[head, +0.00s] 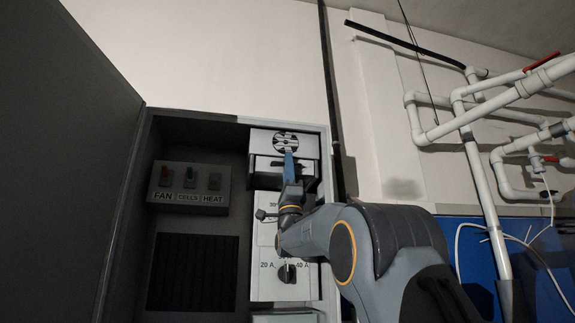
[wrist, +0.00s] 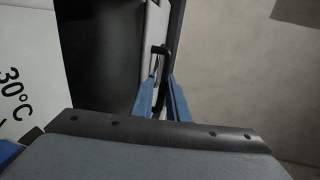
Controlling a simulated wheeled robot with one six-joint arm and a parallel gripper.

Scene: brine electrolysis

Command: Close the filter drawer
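The filter drawer (head: 268,170) appears to be the light box under the round black-and-white grille at the top of the cabinet's right column. It seems to stand out from the column, with dark space beside it. My gripper (head: 289,160) is in front of it, its blue fingers pointing up at its face. In the wrist view, a white panel edge (wrist: 155,28) carries a black bar handle (wrist: 163,60). The handle lies between the two blue fingertips of my gripper (wrist: 161,78). Whether both fingers press on it is unclear. My arm hides part of the column.
A switch panel (head: 190,183) marked FAN, CELLS, HEAT is on the left inside the cabinet. A black knob (head: 287,273) sits lower in the column. The open cabinet door (head: 60,150) stands at left. White pipes (head: 465,120) run along the wall at right.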

